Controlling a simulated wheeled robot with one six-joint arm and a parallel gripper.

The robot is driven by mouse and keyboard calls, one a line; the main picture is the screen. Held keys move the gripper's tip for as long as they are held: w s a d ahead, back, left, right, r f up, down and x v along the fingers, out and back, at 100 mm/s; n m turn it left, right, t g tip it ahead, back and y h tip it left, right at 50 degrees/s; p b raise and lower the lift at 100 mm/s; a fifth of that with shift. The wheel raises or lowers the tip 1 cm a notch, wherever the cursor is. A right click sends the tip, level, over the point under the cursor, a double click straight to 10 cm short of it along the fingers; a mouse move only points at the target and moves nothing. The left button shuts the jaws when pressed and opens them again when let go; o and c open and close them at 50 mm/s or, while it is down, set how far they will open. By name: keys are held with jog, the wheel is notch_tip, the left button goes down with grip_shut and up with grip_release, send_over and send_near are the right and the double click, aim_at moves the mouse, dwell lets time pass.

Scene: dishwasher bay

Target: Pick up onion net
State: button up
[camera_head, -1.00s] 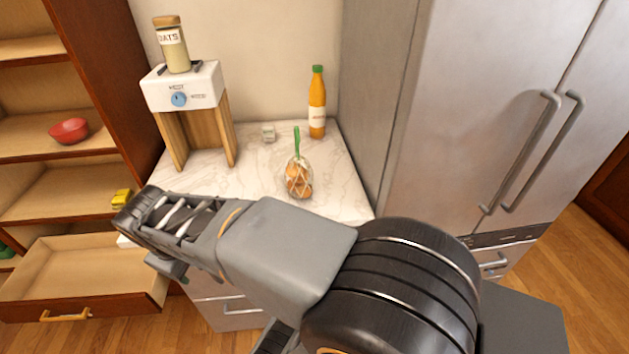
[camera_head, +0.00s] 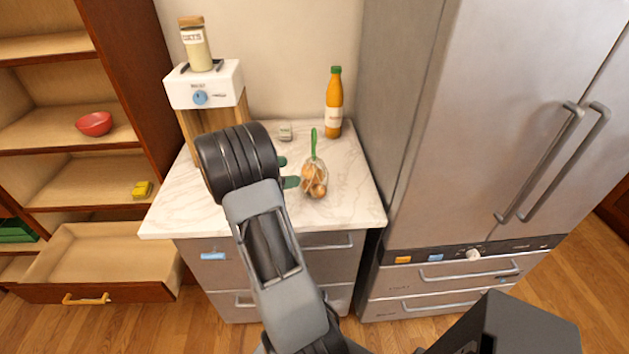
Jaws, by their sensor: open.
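The onion net (camera_head: 314,180) is a pale mesh bag of brownish-orange onions with a green strap standing up from its top. It rests on the white marble counter (camera_head: 352,212), toward the right side. My gripper (camera_head: 289,172) shows as two dark green fingertips just left of the net, spread apart and empty. My wrist hides the rest of the gripper. A small gap seems to lie between the fingertips and the net; whether they touch is hard to tell.
An orange bottle (camera_head: 334,104) and a small pale box (camera_head: 285,132) stand behind the net. A toaster-like appliance on wooden legs (camera_head: 205,85) holds an oats jar (camera_head: 195,45) at left. The fridge (camera_head: 480,130) walls the right side. A drawer (camera_head: 95,262) stands open at lower left.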

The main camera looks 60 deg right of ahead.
aim_at(311, 162)
jog(key=p+x, duration=0.2)
jog(key=x, duration=0.7)
jog(key=shift+s+d+f, duration=0.15)
jog(key=shift+d, duration=0.15)
jog(key=c, duration=1.4)
jog(key=shift+r, duration=0.5)
jog(key=shift+c, duration=0.2)
notch_tip(311, 162, up, 2)
jog(key=shift+r, duration=0.15)
jog(key=w+a+r+b, duration=0.2)
jog(key=a+r, duration=0.7)
jog(key=a, duration=0.4)
jog(key=shift+w+a+r+b, duration=0.3)
jog(key=shift+w+a+r, duration=0.1)
